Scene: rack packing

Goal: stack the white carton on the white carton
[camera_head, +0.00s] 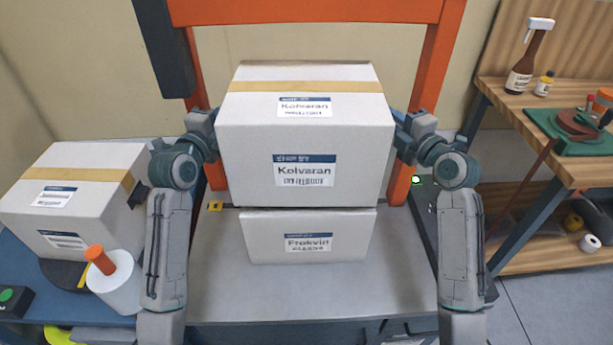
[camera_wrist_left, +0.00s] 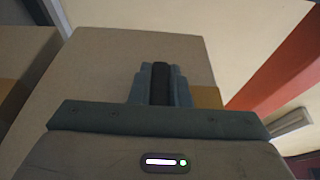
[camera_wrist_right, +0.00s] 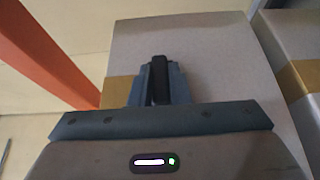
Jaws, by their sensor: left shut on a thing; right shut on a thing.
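A large white carton (camera_head: 245,165) labelled Kolvaran, with tan tape across its top, is held level between my two grippers. My left gripper (camera_head: 210,128) is shut on its left side, and the carton's side fills much of the left wrist view (camera_wrist_left: 120,60). My right gripper (camera_head: 398,135) is shut on its right side, shown in the right wrist view (camera_wrist_right: 215,55). A smaller white carton (camera_head: 265,235) labelled Frokvin stands on the grey surface directly below. The upper carton hides its top, so I cannot tell whether they touch.
Another taped white carton (camera_head: 105,195) stands on the blue bench at left, near a white roll (camera_head: 115,280) with an orange top. An orange frame (camera_head: 440,55) rises behind. A wooden shelf (camera_head: 520,110) with bottles stands at right. The grey surface (camera_head: 300,295) in front is clear.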

